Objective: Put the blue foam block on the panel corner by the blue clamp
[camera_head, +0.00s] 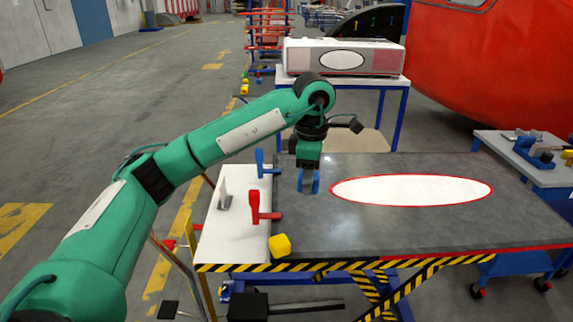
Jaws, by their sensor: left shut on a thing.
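The grey panel (400,228) with a white oval lies flat on the worktable. The blue clamp (264,166) stands at its far left corner. My left gripper (308,182) points down over the panel, a little right of and nearer than the blue clamp. It is shut on the blue foam block (315,183), which shows as blue at the fingertips, partly hidden by the gripper. I cannot tell whether the block touches the panel. My right gripper is out of view.
A red clamp (262,208) stands at the panel's left edge. A yellow block (280,245) sits at the near left corner. A white-topped table (397,80) with a boxy part stands behind. A side bench (535,175) with tools is at right. Most of the panel is clear.

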